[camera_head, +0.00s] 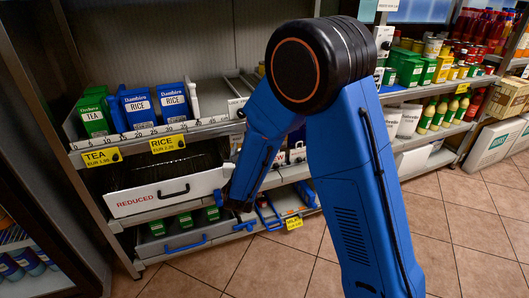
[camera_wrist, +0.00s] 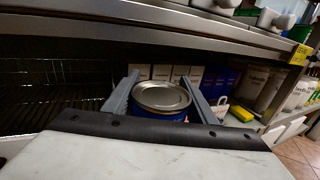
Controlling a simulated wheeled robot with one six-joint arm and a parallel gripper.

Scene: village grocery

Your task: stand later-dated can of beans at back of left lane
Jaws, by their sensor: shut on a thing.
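In the wrist view a can with a silver lid and blue side (camera_wrist: 160,96) stands roughly upright between the two grey fingers of my gripper (camera_wrist: 161,80). The fingers are shut on it, one on each side. Its printed date and most of its label are hidden, so I cannot tell what it holds. In the head view my arm covers the gripper and the can. I cannot make out the left lane or any second can of this kind in either view.
A shelf edge (camera_wrist: 170,28) runs close above the can. White cartons (camera_wrist: 180,73) stand behind it. At left is a dark wire rack (camera_wrist: 50,90). The head view shows a white REDUCED bin (camera_head: 145,199), with rice boxes (camera_head: 138,108) and tea boxes (camera_head: 92,117) above.

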